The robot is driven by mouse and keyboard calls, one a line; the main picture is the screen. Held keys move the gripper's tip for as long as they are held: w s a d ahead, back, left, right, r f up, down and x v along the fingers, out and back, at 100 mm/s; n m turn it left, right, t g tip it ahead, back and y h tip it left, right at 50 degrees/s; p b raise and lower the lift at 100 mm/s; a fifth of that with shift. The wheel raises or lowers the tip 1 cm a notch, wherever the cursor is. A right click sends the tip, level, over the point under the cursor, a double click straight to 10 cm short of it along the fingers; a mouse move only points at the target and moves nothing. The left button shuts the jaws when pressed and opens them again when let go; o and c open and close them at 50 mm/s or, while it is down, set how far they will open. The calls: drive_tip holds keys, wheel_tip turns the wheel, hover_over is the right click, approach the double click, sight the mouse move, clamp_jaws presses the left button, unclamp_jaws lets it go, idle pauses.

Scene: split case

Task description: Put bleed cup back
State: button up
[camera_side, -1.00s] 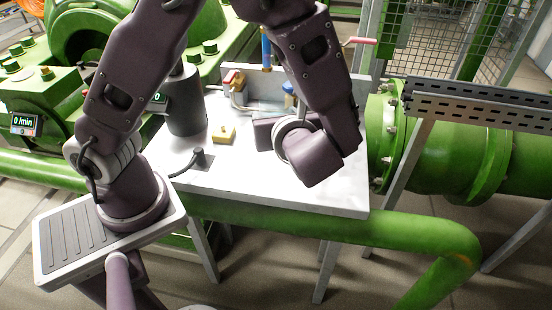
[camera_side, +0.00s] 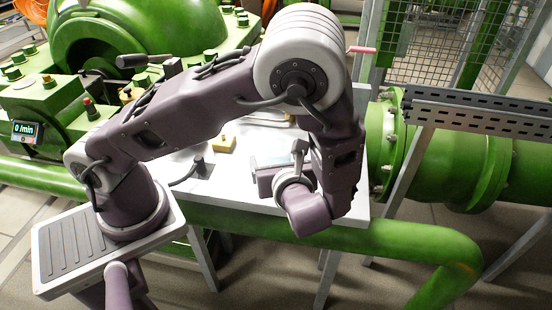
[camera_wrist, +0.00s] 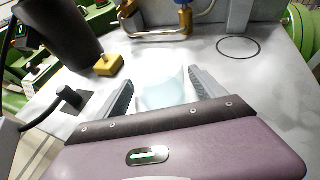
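The bleed cup is a pale, see-through bluish cup (camera_wrist: 163,92) between my gripper's two fingers in the wrist view. In the side view it shows as a pale patch (camera_side: 275,160) just beyond my gripper (camera_side: 266,168). The fingers of my gripper (camera_wrist: 162,85) stand wide apart, one on each side of the cup. I cannot tell whether they touch it or only flank it. The cup's lower part is partly hidden by the gripper body. An empty dark ring (camera_wrist: 238,48) is marked on the white table, right of and beyond the cup.
Beyond the cup are a bent metal pipe with a blue-and-brass fitting (camera_wrist: 185,18) and an upright panel. A yellow block (camera_wrist: 109,64), a dark cylinder (camera_wrist: 62,40) and a black knob with a cable (camera_wrist: 69,96) are at left. Table (camera_wrist: 265,75) around the ring is clear.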

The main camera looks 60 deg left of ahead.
drive_tip(key=shift+d+r, duration=0.1)
drive_tip(key=shift+r, duration=0.1)
drive_tip(key=v, duration=1.1)
drive_tip(key=shift+d+r, duration=0.1)
drive_tip(key=shift+r, duration=0.05)
drive_tip(key=shift+s+d+r, duration=0.1)
drive_tip(key=shift+r, duration=0.1)
drive_tip(key=s+a+r+n+h, duration=0.3)
drive_tip(key=s+r+n+h, duration=0.2)
drive_tip(key=n, duration=0.6)
drive_tip(key=s+a+r+n+h, duration=0.3)
drive_tip(key=s+r+n+h, duration=0.3)
drive_tip(key=r+n, duration=0.3)
drive_tip(key=n+h, duration=0.1)
drive_tip(key=n, duration=0.1)
drive_tip(key=shift+a+r+n+h, duration=0.2)
drive_tip(key=shift+r+n+h, duration=0.05)
drive_tip(key=shift+n+h, duration=0.05)
